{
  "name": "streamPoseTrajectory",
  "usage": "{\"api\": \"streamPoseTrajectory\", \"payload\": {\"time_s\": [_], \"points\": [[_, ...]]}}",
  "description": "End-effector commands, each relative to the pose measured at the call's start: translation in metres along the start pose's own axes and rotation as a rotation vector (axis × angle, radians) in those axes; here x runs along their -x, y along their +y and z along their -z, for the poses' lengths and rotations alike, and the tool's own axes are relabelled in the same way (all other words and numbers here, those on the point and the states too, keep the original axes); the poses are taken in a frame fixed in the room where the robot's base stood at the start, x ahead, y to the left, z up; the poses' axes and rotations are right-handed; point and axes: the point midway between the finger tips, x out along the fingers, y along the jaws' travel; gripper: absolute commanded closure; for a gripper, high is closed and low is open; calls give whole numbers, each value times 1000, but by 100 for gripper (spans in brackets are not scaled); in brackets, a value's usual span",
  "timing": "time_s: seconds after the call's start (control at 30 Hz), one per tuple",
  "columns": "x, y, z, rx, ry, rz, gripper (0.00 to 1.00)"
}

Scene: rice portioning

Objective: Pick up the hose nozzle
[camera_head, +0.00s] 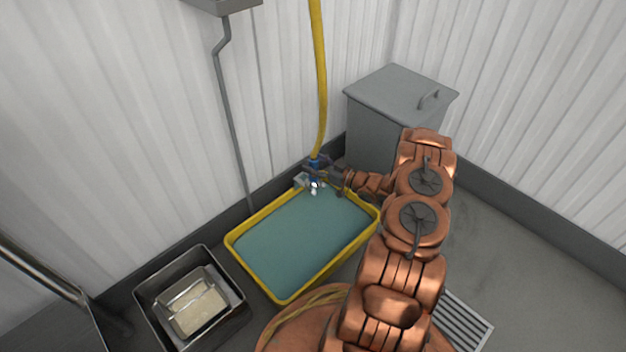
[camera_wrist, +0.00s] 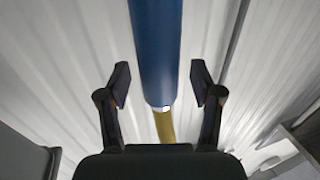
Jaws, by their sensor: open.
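The hose nozzle (camera_head: 316,164) is blue and hangs at the lower end of the yellow hose (camera_head: 320,80), over the far corner of the yellow-rimmed basin. In the wrist view, the blue nozzle (camera_wrist: 156,50) runs down the middle, with a piece of yellow hose (camera_wrist: 165,125) below it. My gripper (camera_wrist: 160,85) is open, with one finger on each side of the nozzle and a visible gap on both sides. In the head view, my gripper (camera_head: 318,174) is at the nozzle and partly covers it.
The yellow-rimmed basin (camera_head: 234,243) has a teal inside. A metal container (camera_head: 148,305) with a pale-filled basket (camera_head: 198,310) stands at lower left. A grey lidded bin (camera_head: 385,125) stands behind my arm. A floor grate (camera_head: 462,320) is at lower right. Corrugated walls close off the back.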

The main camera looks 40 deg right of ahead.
Motion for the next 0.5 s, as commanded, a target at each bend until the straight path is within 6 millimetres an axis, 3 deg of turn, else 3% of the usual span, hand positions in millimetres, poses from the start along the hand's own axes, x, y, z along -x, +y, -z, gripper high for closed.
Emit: {"api": "streamPoseTrajectory", "payload": {"time_s": [0.27, 0.5], "points": [[-3, 0, 0, 0, 0, -1, 35], [-3, 0, 0, 0, -1, -1, 59]]}}
